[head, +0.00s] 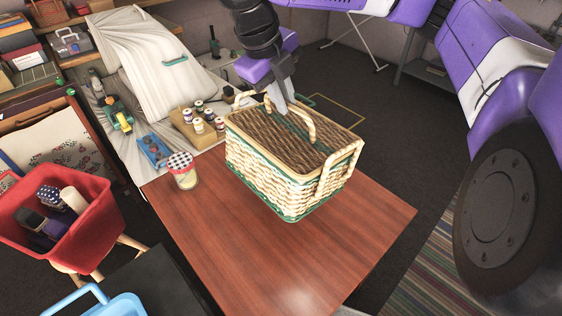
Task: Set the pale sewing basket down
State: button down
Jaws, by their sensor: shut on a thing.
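The pale sewing basket (274,176) is woven in cream with green bands and has a brown woven lid. It is over the wooden table (300,255), near the table's back edge. It looks upright or slightly tilted. I cannot tell whether its underside touches the table. My gripper (283,106) comes down from above and is shut at the basket's top handle, with its fingertips partly hiding the grip.
A jar with a checkered lid (183,171) stands on the table, left of the basket. The front of the table is bare. A red bin (75,240) is at the left, and a wooden block of thread spools (197,125) lies behind.

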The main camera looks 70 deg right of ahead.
notch_tip(320, 180, down, 15)
jog(key=shift+b, duration=0.6)
jog(key=c, duration=1.6)
grip_release()
jog(key=shift+o, duration=0.6)
